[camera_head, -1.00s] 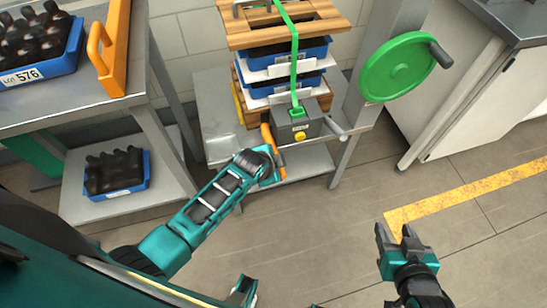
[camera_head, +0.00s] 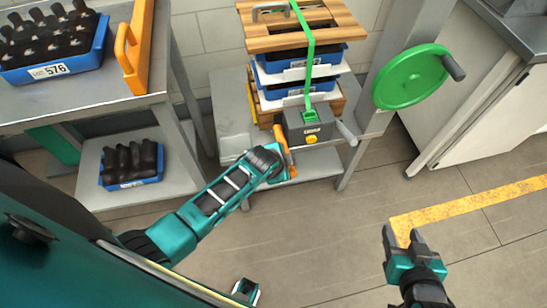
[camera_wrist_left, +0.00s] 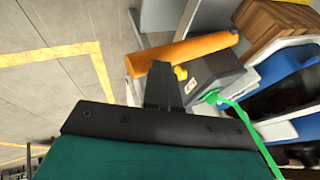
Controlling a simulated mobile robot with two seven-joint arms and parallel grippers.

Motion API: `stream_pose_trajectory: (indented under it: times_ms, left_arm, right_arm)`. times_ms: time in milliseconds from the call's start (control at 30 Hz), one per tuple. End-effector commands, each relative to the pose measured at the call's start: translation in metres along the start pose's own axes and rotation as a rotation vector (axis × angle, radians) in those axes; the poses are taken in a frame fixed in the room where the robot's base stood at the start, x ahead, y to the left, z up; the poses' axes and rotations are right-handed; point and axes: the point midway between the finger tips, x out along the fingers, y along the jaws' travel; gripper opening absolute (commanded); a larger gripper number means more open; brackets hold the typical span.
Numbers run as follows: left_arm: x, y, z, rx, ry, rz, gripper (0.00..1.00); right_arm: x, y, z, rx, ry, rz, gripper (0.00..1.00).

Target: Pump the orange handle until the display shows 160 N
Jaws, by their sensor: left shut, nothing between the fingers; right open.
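The orange handle (camera_head: 284,146) hangs on the left side of a dark grey tensioner box (camera_head: 316,131), tilted slightly. The box has a small label-like panel (camera_head: 311,129), too small to read, and a yellow round knob (camera_head: 311,139). My left gripper (camera_head: 280,168) is shut and empty, close beside the handle's lower part; whether it touches is unclear. In the left wrist view, the dark fingers (camera_wrist_left: 163,82) are together, just below the orange handle (camera_wrist_left: 185,52) in the picture. My right gripper (camera_head: 403,238) is open and empty above the floor at the right.
A green strap (camera_head: 309,60) runs from the box over a stack of blue crates under a wooden board (camera_head: 270,40). A green wheel (camera_head: 410,78) stands to the right. A grey table (camera_head: 90,100) with bottle crates is at the left. The floor in front is clear.

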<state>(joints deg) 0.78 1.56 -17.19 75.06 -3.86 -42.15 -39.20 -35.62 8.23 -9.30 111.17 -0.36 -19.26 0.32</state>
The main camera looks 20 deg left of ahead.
Motion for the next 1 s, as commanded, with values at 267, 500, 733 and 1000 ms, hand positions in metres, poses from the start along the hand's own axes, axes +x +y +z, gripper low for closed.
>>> stream_pose_trajectory:
  times_ms: [267, 500, 733, 1000]
  left_arm:
    - [-0.039, -0.008, -0.007, 0.001, 0.002, -0.004, 0.00]
    - [-0.077, -0.006, -0.008, 0.001, 0.004, -0.007, 0.00]
    - [-0.102, -0.005, -0.008, 0.001, 0.004, -0.009, 0.00]
    - [-0.109, -0.005, -0.008, 0.000, 0.003, -0.009, 0.00]
  right_arm:
    - [-0.005, -0.002, -0.003, 0.005, -0.004, -0.002, 0.53]
    - [-0.005, -0.001, -0.004, 0.005, -0.004, -0.001, 0.53]
    - [-0.005, -0.001, -0.004, 0.004, -0.003, -0.001, 0.53]
    - [-0.005, -0.001, -0.004, 0.002, -0.003, -0.001, 0.53]
